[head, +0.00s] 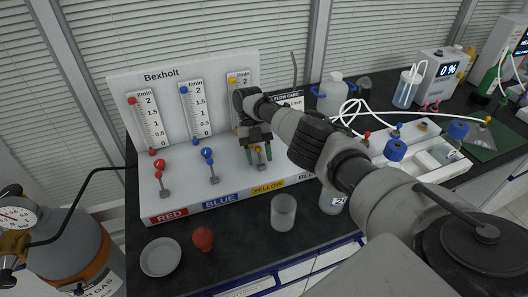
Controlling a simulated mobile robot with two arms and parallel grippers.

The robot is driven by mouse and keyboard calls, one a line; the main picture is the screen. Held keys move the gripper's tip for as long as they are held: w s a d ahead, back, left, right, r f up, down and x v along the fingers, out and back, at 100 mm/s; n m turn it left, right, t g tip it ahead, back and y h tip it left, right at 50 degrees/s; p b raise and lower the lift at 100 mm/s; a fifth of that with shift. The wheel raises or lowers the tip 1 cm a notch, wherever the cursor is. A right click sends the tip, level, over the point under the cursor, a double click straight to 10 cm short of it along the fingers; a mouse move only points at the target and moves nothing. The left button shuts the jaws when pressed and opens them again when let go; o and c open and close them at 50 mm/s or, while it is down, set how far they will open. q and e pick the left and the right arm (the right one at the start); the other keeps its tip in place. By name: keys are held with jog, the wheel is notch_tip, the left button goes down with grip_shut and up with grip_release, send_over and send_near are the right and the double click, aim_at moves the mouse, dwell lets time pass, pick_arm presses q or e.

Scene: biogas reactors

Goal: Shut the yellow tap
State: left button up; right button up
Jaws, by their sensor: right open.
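The white Bexholt flow panel (218,61) stands on the dark bench with red, blue and yellow flow tubes. The yellow tap (259,151) sits on the panel's base, above the YELLOW label (268,188). I cannot tell whether the fingers touch the tap. The gripper and wrist hide part of the yellow flow tube (236,80), whose yellow float shows near the top. My left gripper is not in view.
The red tap (160,172) and blue tap (208,160) stand left of the gripper. A clear beaker (283,213), a red bulb (203,238) and a shallow dish (160,257) are in front. A gas cylinder (75,245) stands left; bottles and tubing crowd the right.

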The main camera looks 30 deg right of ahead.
aim_at(260, 150)
notch_tip(260, 150, up, 5)
jog(key=p, duration=0.4)
jog(key=shift+d, duration=0.15)
jog(key=s+d+r+p, duration=0.4)
jog(key=s+d+r, duration=0.1)
jog(key=s, duration=0.5)
jog(key=shift+d+r, duration=0.15)
jog(key=shift+r, duration=0.3)
jog(key=shift+s, duration=0.1)
